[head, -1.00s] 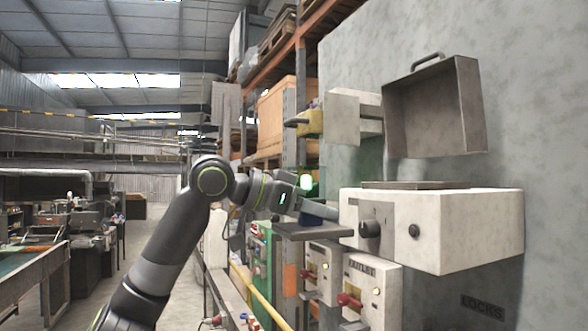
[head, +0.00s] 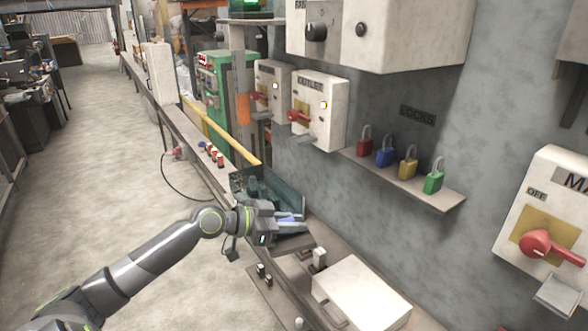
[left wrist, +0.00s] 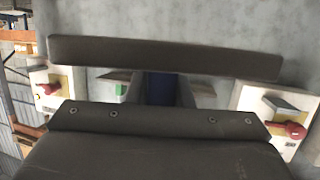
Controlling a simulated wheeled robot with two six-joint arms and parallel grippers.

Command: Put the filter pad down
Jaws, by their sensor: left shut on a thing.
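My left gripper (head: 280,221) reaches in from the left in the head view, over the narrow bench by the wall. It is shut on a blue grip. The filter pad appears to be the dark grey flat plate (head: 292,246) just under the gripper. In the left wrist view the blue grip (left wrist: 160,88) sits between the fingers, with a long dark bar (left wrist: 165,57), probably the pad's edge, beyond it. I cannot tell whether the pad touches the bench. My right gripper is not in view.
A teal open bin (head: 262,190) with dark items stands just behind the gripper. A white box (head: 362,295) sits nearer on the bench. Several padlocks (head: 408,163) stand on a wall shelf. A yellow rail (head: 222,137) runs along the bench, and switch boxes (head: 318,110) hang above.

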